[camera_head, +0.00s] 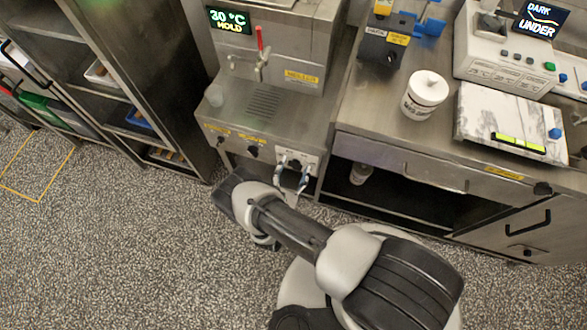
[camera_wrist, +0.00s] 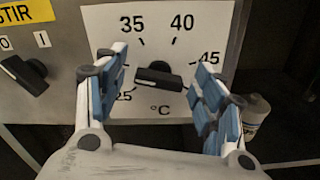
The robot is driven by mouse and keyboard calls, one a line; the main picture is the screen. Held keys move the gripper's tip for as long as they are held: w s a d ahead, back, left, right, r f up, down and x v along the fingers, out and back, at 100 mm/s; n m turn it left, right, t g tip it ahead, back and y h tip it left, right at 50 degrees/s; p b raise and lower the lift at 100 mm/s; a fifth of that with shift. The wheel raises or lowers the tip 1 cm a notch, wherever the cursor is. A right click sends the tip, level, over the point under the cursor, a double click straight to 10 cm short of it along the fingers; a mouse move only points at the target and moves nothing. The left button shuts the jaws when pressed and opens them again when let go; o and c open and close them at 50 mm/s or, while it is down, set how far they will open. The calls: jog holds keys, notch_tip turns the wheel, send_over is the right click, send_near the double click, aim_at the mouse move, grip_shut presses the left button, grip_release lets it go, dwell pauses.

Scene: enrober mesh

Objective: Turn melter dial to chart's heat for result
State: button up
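The melter (camera_head: 270,45) is a steel machine whose screen (camera_head: 231,20) reads "30 °C HOLD". Its temperature dial (camera_wrist: 158,78) is a black knob on a white plate (camera_wrist: 215,20) marked 25, 35, 40 and 45 °C. The 30 mark is hidden behind the left finger. In the head view my gripper (camera_head: 293,172) is at the melter's front. I cannot make out a chart.
A STIR switch (camera_wrist: 25,74) sits left of the dial. A second screen (camera_head: 542,20) at top right reads "DARK UNDER". A white tub (camera_head: 424,94) and a marbled slab (camera_head: 510,115) stand on the right counter. Another white container (camera_head: 361,173) is below, right of my gripper.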

jog(key=c, duration=1)
jog(key=shift+n, duration=0.4)
jog(key=n, duration=0.4)
jog(key=shift+a+n, duration=0.1)
jog(key=shift+n, duration=0.2)
jog(key=shift+a+n, duration=0.1)
jog(key=shift+n, duration=2.1)
jog(key=o, duration=1.1)
jog(key=shift+c, duration=0.2)
